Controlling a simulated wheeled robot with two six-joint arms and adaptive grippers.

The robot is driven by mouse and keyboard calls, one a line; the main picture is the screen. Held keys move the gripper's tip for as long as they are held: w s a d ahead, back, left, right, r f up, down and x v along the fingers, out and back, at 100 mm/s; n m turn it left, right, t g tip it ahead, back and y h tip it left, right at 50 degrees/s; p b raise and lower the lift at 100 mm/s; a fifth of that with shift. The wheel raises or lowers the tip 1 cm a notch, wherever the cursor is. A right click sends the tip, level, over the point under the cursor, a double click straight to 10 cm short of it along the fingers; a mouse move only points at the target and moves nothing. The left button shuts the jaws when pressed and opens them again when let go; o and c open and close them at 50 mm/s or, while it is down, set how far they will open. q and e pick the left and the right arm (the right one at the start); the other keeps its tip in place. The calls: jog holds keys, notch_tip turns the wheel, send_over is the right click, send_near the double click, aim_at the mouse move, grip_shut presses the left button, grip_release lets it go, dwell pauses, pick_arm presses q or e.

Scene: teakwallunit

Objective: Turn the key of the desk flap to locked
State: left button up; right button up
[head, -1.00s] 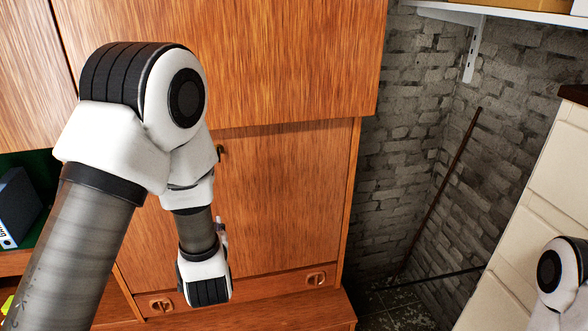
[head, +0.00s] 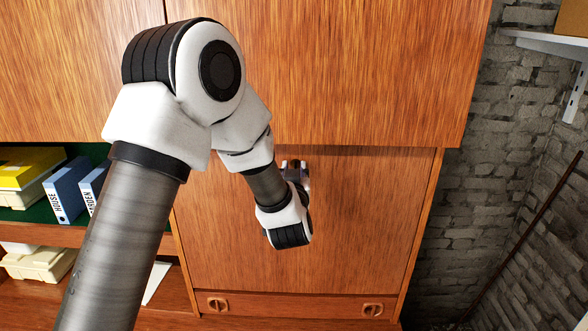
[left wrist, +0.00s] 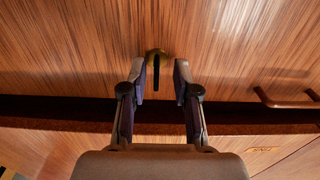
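The desk flap (head: 350,220) is a closed, upright wooden panel below the large upper cabinet front. My left gripper (head: 294,166) is at the top of the flap, partly hidden by my own arm. In the left wrist view its two fingers (left wrist: 157,80) are apart. My right gripper is out of view.
Shelves with a blue binder (head: 68,190) and a yellow box (head: 28,168) are at the left. A drawer (head: 295,305) with two pulls lies under the flap. The upper cabinet (head: 350,70) overhangs the gripper. A brick wall (head: 490,150) is at the right.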

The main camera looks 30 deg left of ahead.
pick_arm(q)
jog(key=shift+w+d, duration=0.1)
jog(key=shift+d, duration=0.15)
grip_shut()
jog(key=shift+a, duration=0.1)
jog(key=shift+r+m, duration=0.1)
jog(key=shift+m, duration=0.2)
jog(key=m+p, duration=0.7)
jog(key=m, duration=0.7)
jog(key=shift+p, duration=0.35)
jog(key=shift+f+m+p, duration=0.2)
jog(key=shift+m+p, duration=0.65)
jog(key=shift+m, duration=0.95)
